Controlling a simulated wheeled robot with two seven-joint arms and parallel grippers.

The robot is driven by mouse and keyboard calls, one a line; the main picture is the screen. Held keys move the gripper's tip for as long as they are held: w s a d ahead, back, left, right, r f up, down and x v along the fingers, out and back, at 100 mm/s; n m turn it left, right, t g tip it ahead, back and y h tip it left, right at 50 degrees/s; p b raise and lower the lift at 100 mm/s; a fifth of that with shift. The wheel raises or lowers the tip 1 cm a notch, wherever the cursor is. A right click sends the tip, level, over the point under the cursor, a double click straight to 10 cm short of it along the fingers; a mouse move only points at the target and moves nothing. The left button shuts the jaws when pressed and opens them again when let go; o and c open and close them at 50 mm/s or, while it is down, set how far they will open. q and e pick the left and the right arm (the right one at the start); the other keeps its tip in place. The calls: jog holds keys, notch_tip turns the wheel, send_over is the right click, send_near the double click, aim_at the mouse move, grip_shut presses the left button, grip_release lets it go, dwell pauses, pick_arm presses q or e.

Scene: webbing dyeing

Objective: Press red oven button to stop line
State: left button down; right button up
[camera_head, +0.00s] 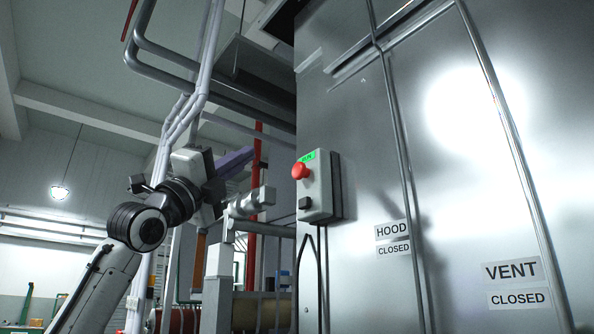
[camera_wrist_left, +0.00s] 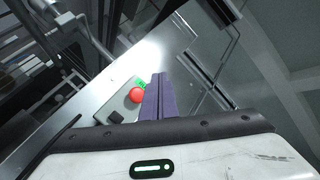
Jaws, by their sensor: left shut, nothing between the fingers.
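The red button (camera_head: 300,171) sticks out of the upper part of a grey control box (camera_head: 322,190) on the left edge of the metal oven. A green label (camera_head: 308,156) is above it and a dark square switch (camera_head: 305,203) below it. My left gripper (camera_head: 250,152), with purple fingers, is shut and empty. It is up and to the left of the button, apart from it in the head view. In the left wrist view the red button (camera_wrist_left: 137,96) shows just left of the shut finger tips (camera_wrist_left: 158,78). My right gripper is not in view.
The oven front (camera_head: 370,150) has a "HOOD CLOSED" sign (camera_head: 392,231) and a "VENT CLOSED" sign (camera_head: 512,270). Grey pipes (camera_head: 150,62) run overhead. A grey fixture (camera_head: 248,202) and metal rails stand left of the box, below my left gripper.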

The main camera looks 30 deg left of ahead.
pick_arm(q)
send_near(295, 164)
jog(key=shift+w+d+r, duration=0.1)
jog(key=shift+w+r, duration=0.3)
jog(key=shift+r, duration=0.3)
jog(key=shift+w+r, duration=0.35)
jog(key=shift+r, duration=0.35)
jog(key=shift+w+d+r, duration=0.1)
jog(key=shift+w+r, duration=0.3)
jog(key=shift+r, duration=0.3)
jog(key=shift+w, duration=0.15)
dwell(0.5)
jog(key=shift+w+d, duration=0.1)
jog(key=shift+w, duration=0.15)
jog(key=shift+w+d, duration=0.2)
jog(key=shift+w, duration=0.35)
dwell(1.0)
jog(key=shift+s, duration=0.1)
jog(key=shift+s+a, duration=0.15)
jog(key=shift+s, duration=0.3)
jog(key=shift+s+a, duration=0.2)
jog(key=shift+s, duration=0.2)
jog(key=shift+s+a, duration=0.35)
jog(key=shift+s, duration=0.4)
jog(key=shift+s+a, duration=0.3)
jog(key=shift+s, duration=0.5)
jog(key=shift+s+a, duration=0.35)
jog(key=shift+s, duration=0.4)
